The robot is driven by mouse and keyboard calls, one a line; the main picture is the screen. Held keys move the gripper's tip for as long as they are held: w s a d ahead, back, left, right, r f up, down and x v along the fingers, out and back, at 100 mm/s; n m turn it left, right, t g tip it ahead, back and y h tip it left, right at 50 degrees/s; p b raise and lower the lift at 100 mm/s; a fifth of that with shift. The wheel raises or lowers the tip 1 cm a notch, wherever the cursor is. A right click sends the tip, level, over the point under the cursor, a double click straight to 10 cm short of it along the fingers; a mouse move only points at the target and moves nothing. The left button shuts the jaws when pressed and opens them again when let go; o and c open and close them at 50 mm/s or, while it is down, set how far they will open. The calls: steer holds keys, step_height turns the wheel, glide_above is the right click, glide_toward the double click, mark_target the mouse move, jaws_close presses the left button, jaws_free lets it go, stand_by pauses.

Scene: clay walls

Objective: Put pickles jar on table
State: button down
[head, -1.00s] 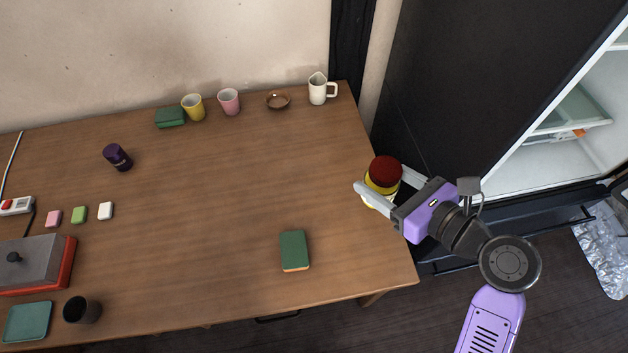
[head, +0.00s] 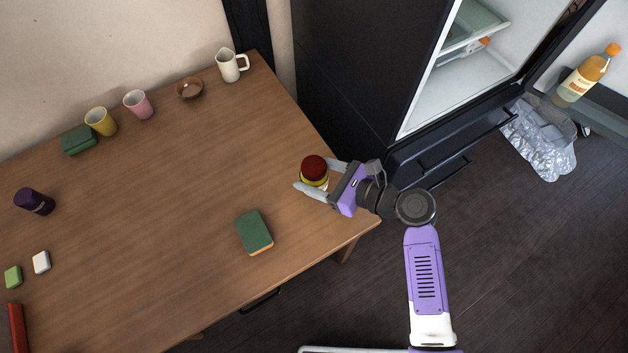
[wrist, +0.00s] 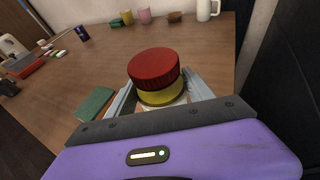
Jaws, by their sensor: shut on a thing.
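The pickles jar (head: 314,170) has a dark red lid and a yellow band below it. My gripper (head: 312,184) is shut on the jar, with one finger on each side of it. The jar is upright over the right part of the wooden table (head: 190,180), near its right edge. In the wrist view the jar (wrist: 154,72) stands between the two fingers, its lower part hidden by my gripper. I cannot tell whether its base touches the tabletop.
A green sponge (head: 254,232) lies left of and nearer than the jar. A white pitcher (head: 230,65), brown bowl (head: 189,88), pink cup (head: 138,104) and yellow cup (head: 101,121) line the back edge. The open fridge (head: 465,75) is at right. The table's middle is clear.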

mark_target(314, 182)
steer(key=shift+f+b, duration=0.35)
steer(key=shift+f, duration=1.55)
steer(key=shift+f, duration=0.15)
steer(key=shift+c, duration=1.9)
jaws_free()
steer(key=v, duration=1.2)
